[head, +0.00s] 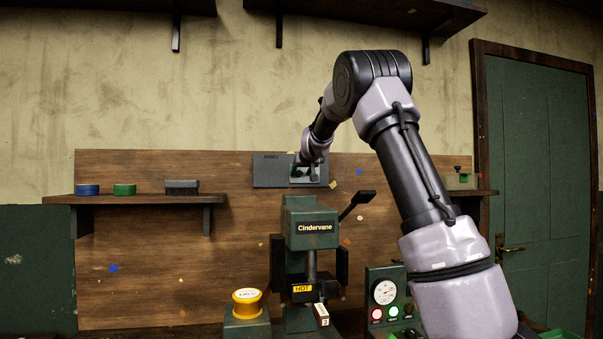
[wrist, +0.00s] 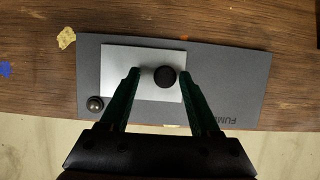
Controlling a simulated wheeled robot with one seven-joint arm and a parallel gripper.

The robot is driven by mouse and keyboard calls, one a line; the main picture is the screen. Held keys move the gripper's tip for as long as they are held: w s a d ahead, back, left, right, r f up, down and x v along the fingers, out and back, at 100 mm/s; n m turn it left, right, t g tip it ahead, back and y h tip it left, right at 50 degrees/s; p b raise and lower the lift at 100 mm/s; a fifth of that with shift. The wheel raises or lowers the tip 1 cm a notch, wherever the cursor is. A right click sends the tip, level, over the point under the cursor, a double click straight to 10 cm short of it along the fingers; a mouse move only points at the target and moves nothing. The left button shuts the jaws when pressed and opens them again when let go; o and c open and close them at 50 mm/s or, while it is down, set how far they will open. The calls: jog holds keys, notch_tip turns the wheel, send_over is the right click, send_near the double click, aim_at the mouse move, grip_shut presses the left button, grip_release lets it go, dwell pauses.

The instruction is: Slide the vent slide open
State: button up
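The vent is a dark grey plate (wrist: 235,75) lettered FUM-something, mounted on the wooden wall board; it also shows in the head view (head: 268,171). A lighter silver panel (wrist: 118,60), apparently the slide, covers the part away from the lettering, which is the right part in the head view. A round black knob (wrist: 165,77) stands on the panel. My gripper (wrist: 162,82) is open, with one green finger on each side of the knob. Gaps show between fingers and knob. In the head view my gripper (head: 305,169) is at the vent's right part, mostly hidden.
A round stud (wrist: 95,103) sits at the plate's corner. Below the vent stands the green Cindervane press (head: 312,225) with a raised black lever (head: 357,204). Shelves flank the vent; the left one (head: 140,200) holds two tins and a brush. A gauge box (head: 385,295) stands lower right.

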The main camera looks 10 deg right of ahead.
jog(key=v, duration=1)
jog(key=shift+s+r, duration=0.25)
jog(key=shift+s, duration=0.1)
